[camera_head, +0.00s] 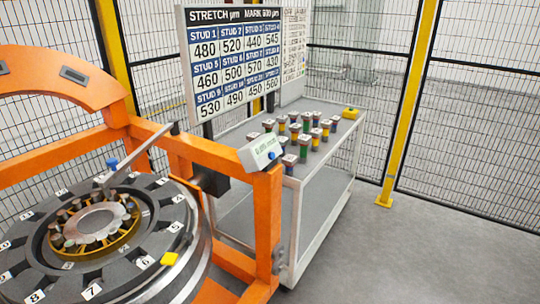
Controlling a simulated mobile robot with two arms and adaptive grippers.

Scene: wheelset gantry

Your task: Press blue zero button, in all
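A small white box (257,151) with a greenish display sits on the corner of the orange frame. A small dark blue spot (271,156) shows on its front face and looks like a button. Neither of my grippers is in this view.
A round dark wheelset (95,235) with numbered plates sits inside the orange gantry (268,215). A yellow block (169,259) lies on its rim. A grey cart (322,165) holds several coloured studs. A STRETCH board (235,60) stands behind. The floor at right is clear before the mesh fence.

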